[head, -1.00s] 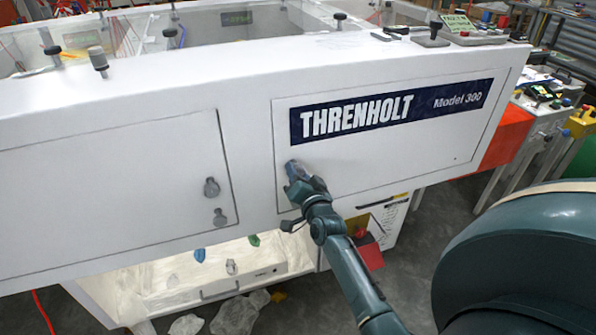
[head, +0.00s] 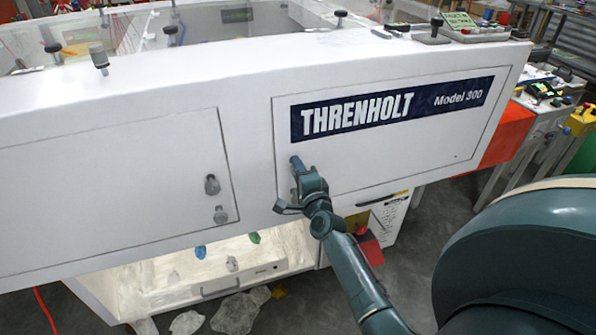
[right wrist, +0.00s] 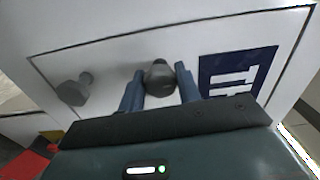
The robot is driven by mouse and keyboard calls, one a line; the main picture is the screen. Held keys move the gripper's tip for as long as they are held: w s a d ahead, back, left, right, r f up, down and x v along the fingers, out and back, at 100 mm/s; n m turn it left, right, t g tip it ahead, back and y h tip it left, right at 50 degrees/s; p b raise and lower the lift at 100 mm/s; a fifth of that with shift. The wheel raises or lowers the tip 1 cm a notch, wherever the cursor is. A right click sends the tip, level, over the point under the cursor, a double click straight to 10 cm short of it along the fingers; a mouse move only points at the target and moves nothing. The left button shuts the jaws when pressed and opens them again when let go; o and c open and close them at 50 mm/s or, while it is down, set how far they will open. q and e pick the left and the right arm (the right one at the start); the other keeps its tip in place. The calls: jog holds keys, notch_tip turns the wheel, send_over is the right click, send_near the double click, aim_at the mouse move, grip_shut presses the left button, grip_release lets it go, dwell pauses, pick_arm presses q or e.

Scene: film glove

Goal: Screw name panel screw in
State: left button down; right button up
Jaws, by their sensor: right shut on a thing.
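The white name panel (head: 390,165) with the blue THRENHOLT label (head: 400,107) sits on the front of the machine. My right gripper (head: 296,163) is at the panel's left part, below the label's left end. In the right wrist view, its blue fingers are shut on a dark grey knobbed screw (right wrist: 158,78), one finger on each side. The screw's head faces the camera, and its shank is hidden behind it. A second grey knobbed screw (right wrist: 75,91) stands out near a panel corner, left of the gripper. My left gripper is not in view.
Another door (head: 110,190) with two grey knobs (head: 212,185) is to the left. Under the machine is a lit white bay (head: 190,272) with a drawer. A red box (head: 369,250) is below the panel, near my right arm. Plastic bags (head: 235,312) lie on the floor.

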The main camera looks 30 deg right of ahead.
jog(key=shift+m, duration=0.5)
jog(key=o, duration=1)
jog(key=shift+c, duration=0.2)
jog(key=p+v, duration=0.3)
jog(key=v, duration=1)
jog(key=shift+a, duration=0.1)
jog(key=s+a+f+n+g+y, duration=0.3)
jog(key=s+a+f+n, duration=0.2)
jog(key=n, duration=0.6)
jog(key=s+a+f+n+g+y, duration=0.4)
jog(key=s+a+f+n, duration=0.1)
jog(key=s+a+n, duration=0.5)
jog(key=shift+a+f+n, duration=0.3)
jog(key=shift+a+n, duration=0.6)
jog(key=shift+n, duration=0.3)
